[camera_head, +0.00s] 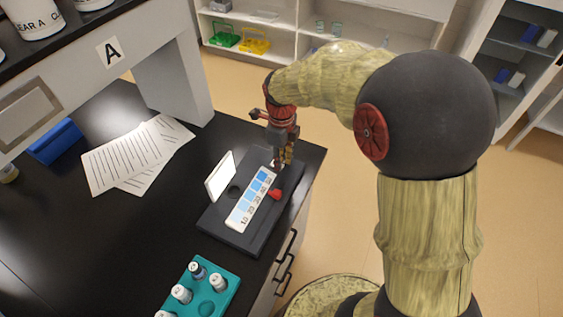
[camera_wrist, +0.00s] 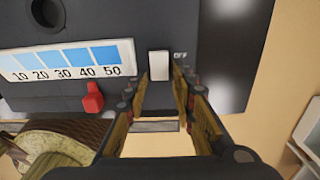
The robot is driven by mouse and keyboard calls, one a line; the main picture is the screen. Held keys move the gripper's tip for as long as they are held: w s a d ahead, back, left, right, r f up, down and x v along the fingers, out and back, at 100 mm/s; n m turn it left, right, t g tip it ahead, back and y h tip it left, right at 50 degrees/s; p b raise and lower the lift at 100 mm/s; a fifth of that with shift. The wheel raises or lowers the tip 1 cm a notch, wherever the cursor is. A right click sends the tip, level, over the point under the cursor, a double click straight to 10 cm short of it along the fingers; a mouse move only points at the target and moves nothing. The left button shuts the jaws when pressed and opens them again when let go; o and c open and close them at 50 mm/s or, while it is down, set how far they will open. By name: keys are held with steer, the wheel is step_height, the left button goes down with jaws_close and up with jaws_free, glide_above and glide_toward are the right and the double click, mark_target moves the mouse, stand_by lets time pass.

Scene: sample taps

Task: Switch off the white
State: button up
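A dark device (camera_head: 228,232) lies on the black bench and carries a blue graded scale strip (camera_head: 250,200) marked 10 to 50. A white rectangular switch (camera_wrist: 158,65) sits on the device beside the printed word OFF, right of the scale strip in the wrist view. A red pointer or knob (camera_wrist: 92,99) sits below the strip, and it also shows in the head view (camera_head: 275,194). My gripper (camera_wrist: 162,86) is over the device's end, its fingers apart with the white switch just ahead of the tips. Whether the fingertips touch the switch cannot be told. In the head view my gripper (camera_head: 282,160) hides the switch.
A white upright panel (camera_head: 220,177) stands on the device's left side. Papers (camera_head: 138,152) lie to the left. A teal rack (camera_head: 222,268) with vials stands at the front. The bench's right edge is close to the device, with drawer handles (camera_head: 285,258) below.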

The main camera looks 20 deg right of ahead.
steer(key=c, duration=0.3)
jaws_close()
